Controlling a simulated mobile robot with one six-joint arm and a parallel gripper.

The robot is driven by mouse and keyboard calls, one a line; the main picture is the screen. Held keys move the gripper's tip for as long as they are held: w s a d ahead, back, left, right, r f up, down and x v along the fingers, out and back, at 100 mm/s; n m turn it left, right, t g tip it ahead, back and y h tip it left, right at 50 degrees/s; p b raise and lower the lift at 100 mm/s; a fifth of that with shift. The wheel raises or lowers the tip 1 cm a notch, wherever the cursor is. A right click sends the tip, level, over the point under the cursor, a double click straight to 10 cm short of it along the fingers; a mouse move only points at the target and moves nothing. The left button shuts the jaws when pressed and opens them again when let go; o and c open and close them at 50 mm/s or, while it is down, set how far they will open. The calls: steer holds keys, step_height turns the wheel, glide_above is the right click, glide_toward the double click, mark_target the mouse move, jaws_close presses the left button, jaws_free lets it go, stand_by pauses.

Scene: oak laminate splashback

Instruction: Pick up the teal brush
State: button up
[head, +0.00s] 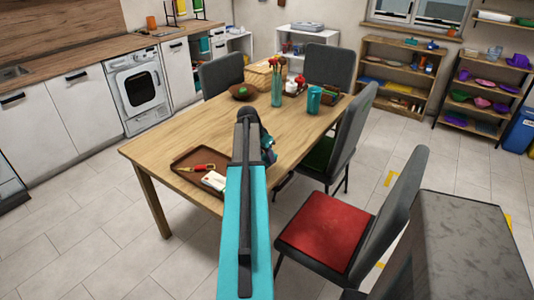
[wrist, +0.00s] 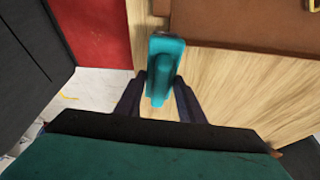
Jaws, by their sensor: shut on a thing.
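The teal brush (wrist: 166,50) is between the two dark fingers of my gripper (wrist: 157,88) in the wrist view. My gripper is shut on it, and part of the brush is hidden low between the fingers. Below the brush is the pale wooden table top (wrist: 215,75), near its edge; I cannot tell whether the brush touches it. In the head view my own teal arm reaches over the table (head: 150,150) and hides most of the gripper, and I cannot make out the brush there.
A brown tray (head: 181,161) with a red and yellow tool (head: 197,168) and a white item lies left of my arm. Teal cups (head: 314,99) and a bowl (head: 243,91) stand further back. A chair with a red seat (head: 322,230) is at right. Floor is free at left.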

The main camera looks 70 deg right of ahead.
steer(key=s+a+b, duration=0.1)
steer(key=s+a, duration=0.1)
steer(key=a, duration=0.6)
steer(key=shift+s+a+r+b, duration=0.3)
steer(key=shift+a+r+b, duration=0.05)
steer(key=shift+a+r, duration=0.1)
